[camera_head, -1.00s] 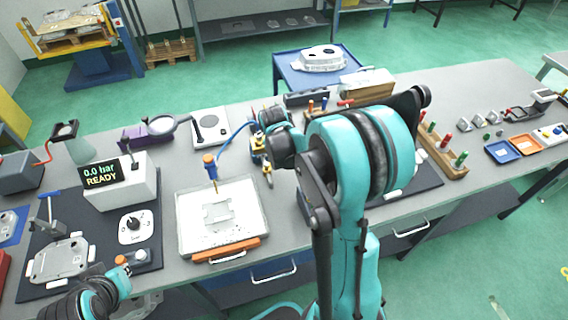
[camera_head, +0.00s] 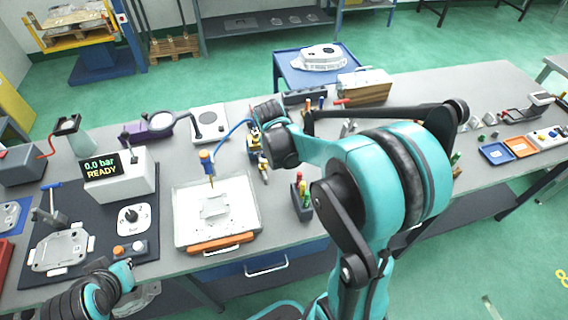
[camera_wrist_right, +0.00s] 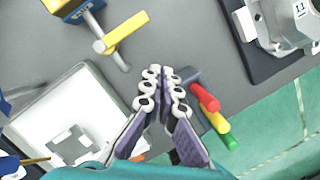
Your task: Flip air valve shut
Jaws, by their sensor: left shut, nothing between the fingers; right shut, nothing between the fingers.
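The air valve shows best in the right wrist view, at the top left. Its yellow lever (camera_wrist_right: 126,32) sits on a metal stem beside a blue body (camera_wrist_right: 66,7). In the head view the yellow lever (camera_head: 264,170) is partly hidden by my right wrist. My right gripper (camera_wrist_right: 165,76) is shut and empty, below and right of the lever in its wrist view, apart from it. In the head view its fingers are hidden. My left gripper (camera_head: 124,272) is at the lower left, shut, near the dark mat, far from the valve.
A rack of coloured-handled tools (camera_head: 302,195) stands close right of the valve; its red handle (camera_wrist_right: 208,98) is beside my right fingers. A white tray (camera_head: 255,215) with an orange handle lies left. A blue hose (camera_head: 232,130) runs up to the valve. A display box (camera_head: 125,185) reads 0.0 bar, READY.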

